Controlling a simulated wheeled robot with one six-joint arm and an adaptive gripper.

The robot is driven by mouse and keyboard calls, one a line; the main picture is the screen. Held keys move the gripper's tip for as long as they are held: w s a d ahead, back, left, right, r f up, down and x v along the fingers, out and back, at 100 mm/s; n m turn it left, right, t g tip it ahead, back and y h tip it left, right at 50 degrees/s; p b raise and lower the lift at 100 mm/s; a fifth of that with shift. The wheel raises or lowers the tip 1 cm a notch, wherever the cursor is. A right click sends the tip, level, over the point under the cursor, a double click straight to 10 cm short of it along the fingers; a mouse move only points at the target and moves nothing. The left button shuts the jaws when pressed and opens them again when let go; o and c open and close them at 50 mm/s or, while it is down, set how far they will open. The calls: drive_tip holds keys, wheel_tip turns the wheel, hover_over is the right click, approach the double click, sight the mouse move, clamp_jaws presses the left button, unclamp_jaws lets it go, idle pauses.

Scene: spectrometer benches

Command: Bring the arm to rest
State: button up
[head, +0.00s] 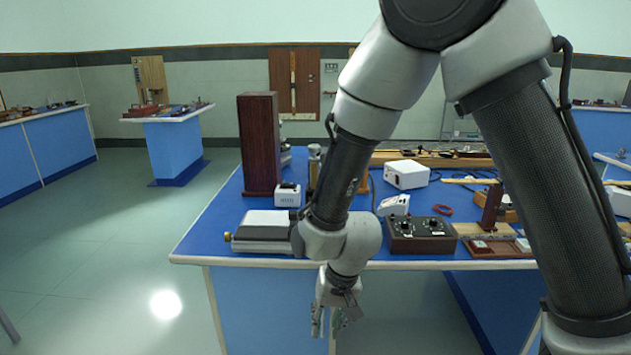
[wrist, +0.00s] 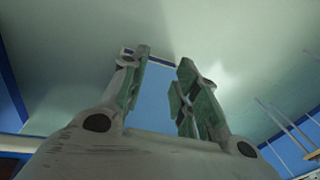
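My gripper (head: 328,316) hangs in front of the near edge of the blue bench (head: 222,228), below the level of its top, and its fingers point down. In the wrist view my gripper (wrist: 160,92) has its two fingers apart with nothing between them. Blue and pale floor-like surfaces show past the fingers. My arm is bent in front of the bench and hides part of its top.
The bench carries a silver-grey instrument (head: 265,231), a tall dark wooden box (head: 259,145), a white box (head: 406,174) and a dark control box with knobs (head: 420,234). Open floor (head: 95,260) lies to the left. Other blue benches stand further back.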

drive_tip(key=s+d+r+t, duration=0.1)
drive_tip(key=s+d+r, duration=0.2)
drive_tip(key=d+r, duration=0.6)
drive_tip(key=s+d+r+t+h, duration=0.1)
drive_tip(key=s+d+r, duration=0.2)
drive_tip(key=d+r, duration=0.7)
drive_tip(key=s+d+r+t+h, duration=0.1)
drive_tip(key=s+d+r, duration=0.2)
drive_tip(key=d+r, duration=0.7)
drive_tip(key=d, duration=0.5)
drive_tip(key=shift+s+r+m+t, duration=0.2)
drive_tip(key=shift+s+m+t, duration=0.1)
drive_tip(key=shift+s+t, duration=0.1)
drive_tip(key=shift+w+a, duration=0.1)
